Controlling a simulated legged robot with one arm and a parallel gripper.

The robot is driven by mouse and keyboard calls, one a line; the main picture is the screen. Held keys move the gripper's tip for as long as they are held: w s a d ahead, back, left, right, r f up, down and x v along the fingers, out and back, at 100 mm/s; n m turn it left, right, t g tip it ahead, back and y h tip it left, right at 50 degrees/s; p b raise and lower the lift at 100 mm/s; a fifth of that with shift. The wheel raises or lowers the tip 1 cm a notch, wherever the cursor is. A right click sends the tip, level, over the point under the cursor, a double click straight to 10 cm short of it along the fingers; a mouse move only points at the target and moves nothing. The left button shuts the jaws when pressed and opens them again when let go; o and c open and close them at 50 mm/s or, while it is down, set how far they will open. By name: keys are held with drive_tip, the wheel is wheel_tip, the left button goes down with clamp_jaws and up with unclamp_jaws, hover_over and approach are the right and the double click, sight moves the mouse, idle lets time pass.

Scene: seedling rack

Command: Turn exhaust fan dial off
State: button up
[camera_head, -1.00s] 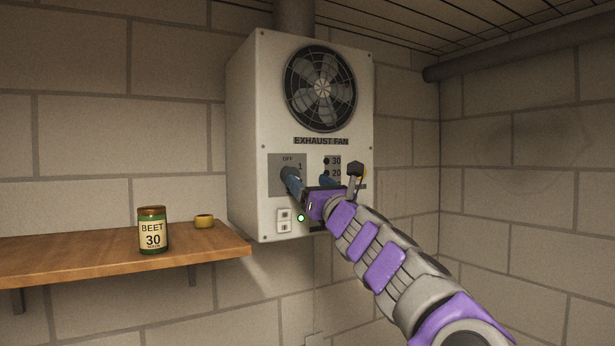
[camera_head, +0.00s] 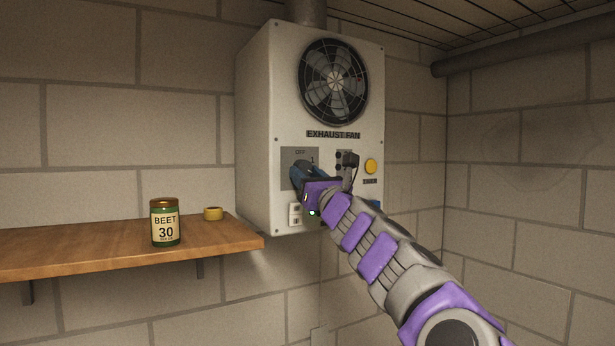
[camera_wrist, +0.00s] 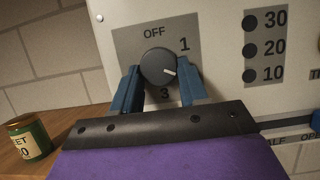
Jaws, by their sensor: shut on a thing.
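The exhaust fan box (camera_head: 262,120) hangs on the wall, with its round fan (camera_head: 334,82) at the top. In the wrist view, the black dial (camera_wrist: 156,64) sits on a grey plate marked OFF at the top, 1 at upper right and 3 below. My gripper (camera_wrist: 160,76) is shut on the dial, one blue finger on each side. In the head view, my gripper (camera_head: 301,172) covers most of the dial. The right finger hides part of the plate.
A yellow button (camera_head: 371,166) is on the box's right. Indicators marked 30, 20 and 10 (camera_wrist: 264,47) are right of the dial. A wooden shelf (camera_head: 110,254) at left holds a BEET jar (camera_head: 165,224) and a small yellow object (camera_head: 213,213).

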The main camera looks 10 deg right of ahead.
drive_tip(key=shift+r, duration=0.15)
drive_tip(key=shift+c, duration=0.8)
